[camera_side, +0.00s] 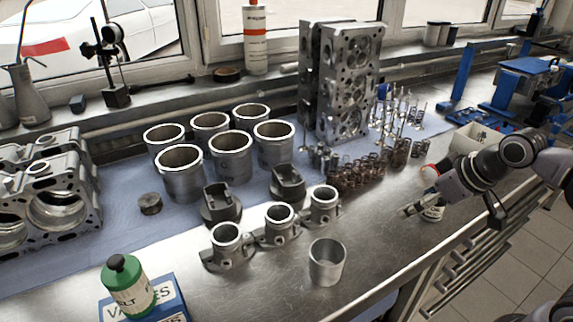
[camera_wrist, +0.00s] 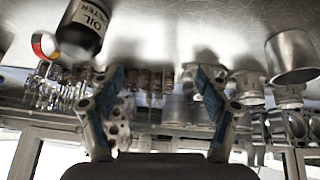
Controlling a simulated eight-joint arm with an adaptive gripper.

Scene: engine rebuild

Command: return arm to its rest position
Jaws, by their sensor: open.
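My gripper (camera_side: 412,210) hangs over the right part of the steel bench in the side view, with my arm reaching in from the right edge. In the wrist view its two blue-padded fingers (camera_wrist: 158,85) stand well apart with nothing held between them. A dark oil filter with a white label (camera_wrist: 84,25) is to the left of the fingers in the wrist view. A coloured ring (camera_wrist: 44,45) is next to the filter.
Springs (camera_side: 362,172) and valves (camera_side: 400,110) stand left of and behind my gripper. Tall cylinder heads (camera_side: 345,80) rise at the back. A metal cylinder (camera_side: 326,262) stands near the front. A light parts box (camera_side: 478,138) and blue tools (camera_side: 530,75) are at right. Bare bench lies between springs and gripper.

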